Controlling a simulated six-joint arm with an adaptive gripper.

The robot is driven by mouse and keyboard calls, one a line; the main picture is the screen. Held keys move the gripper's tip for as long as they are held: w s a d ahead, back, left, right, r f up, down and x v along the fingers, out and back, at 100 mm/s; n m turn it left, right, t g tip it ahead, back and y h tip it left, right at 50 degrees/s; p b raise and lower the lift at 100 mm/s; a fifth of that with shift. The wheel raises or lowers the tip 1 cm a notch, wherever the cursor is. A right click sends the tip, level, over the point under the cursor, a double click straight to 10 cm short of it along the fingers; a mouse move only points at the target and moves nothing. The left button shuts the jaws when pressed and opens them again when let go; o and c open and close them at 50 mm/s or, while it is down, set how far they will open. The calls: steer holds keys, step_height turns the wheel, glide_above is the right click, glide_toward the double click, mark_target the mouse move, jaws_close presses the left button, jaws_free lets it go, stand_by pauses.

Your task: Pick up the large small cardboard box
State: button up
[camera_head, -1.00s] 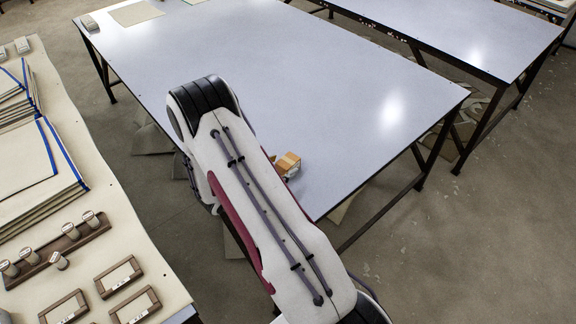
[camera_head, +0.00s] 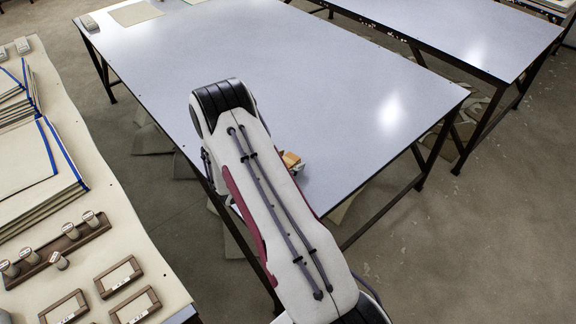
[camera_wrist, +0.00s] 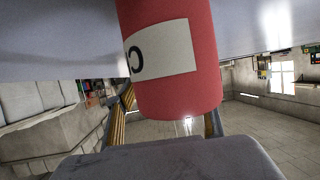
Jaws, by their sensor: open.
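A small brown cardboard box (camera_head: 291,160) sits near the front edge of the large pale table, just right of my arm in the head view. My arm covers part of it. In the wrist view, which is upside down, my gripper (camera_wrist: 169,118) shows partly and is open. A red cylinder (camera_wrist: 178,85) with a white label stands very close in front of it. I cannot make out the cardboard box in the wrist view.
The pale table (camera_head: 310,75) is mostly clear, with a flat cloth (camera_head: 136,13) at its far left. Another table (camera_head: 470,30) stands at the right.

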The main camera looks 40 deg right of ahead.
mark_target(288, 160)
stand_by(0.4)
steer(key=c, duration=1.4)
steer(key=shift+o, duration=0.2)
steer(key=shift+r, duration=0.2)
steer(key=shift+r, duration=4.85)
